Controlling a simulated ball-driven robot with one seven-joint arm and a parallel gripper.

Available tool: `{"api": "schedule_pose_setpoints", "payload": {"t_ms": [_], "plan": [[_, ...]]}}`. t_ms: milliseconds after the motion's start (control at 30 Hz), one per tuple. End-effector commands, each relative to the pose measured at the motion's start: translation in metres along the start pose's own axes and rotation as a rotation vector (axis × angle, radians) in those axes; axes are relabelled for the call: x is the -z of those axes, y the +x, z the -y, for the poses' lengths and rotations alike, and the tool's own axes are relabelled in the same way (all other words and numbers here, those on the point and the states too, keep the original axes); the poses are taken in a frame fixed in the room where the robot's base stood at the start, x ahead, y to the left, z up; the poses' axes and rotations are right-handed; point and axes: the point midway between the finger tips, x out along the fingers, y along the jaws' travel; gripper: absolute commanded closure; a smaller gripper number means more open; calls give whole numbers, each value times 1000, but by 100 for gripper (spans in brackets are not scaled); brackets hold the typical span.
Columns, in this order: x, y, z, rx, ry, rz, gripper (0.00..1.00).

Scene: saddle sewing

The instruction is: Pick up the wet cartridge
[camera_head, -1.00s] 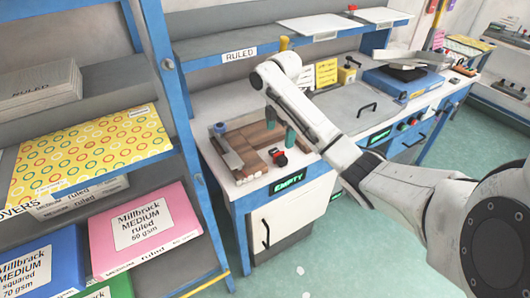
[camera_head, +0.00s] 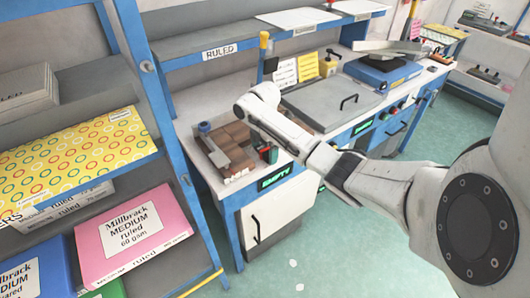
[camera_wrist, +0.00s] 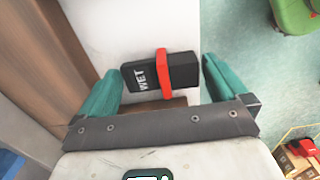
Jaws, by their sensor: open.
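The wet cartridge (camera_wrist: 158,72) is a black block with a red band, marked "WET". In the wrist view it lies on a white surface (camera_wrist: 150,25), between the two teal fingers of my gripper (camera_wrist: 163,68). The fingers are open, with a gap on each side of the cartridge. In the head view my gripper (camera_head: 267,153) is low at the front edge of the white counter (camera_head: 195,115), and it and the arm mostly hide the cartridge.
Brown wooden blocks (camera_head: 236,134) stand left of my gripper on the counter. A blue-framed shelf of paper packs, including a pink one (camera_head: 132,238), stands at the left. In the wrist view, green floor (camera_wrist: 245,50) shows past the counter's edge.

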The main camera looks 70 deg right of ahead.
Motion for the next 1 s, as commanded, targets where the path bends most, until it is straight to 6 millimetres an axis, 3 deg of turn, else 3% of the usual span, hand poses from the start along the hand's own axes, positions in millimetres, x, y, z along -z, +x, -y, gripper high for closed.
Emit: {"api": "schedule_pose_setpoints", "payload": {"t_ms": [267, 767, 1000], "plan": [[0, 3, 0, -2, 0, 0, 1], [0, 2, 0, -2, 0, 0, 49], [0, 1, -1, -2, 0, 0, 51]]}}
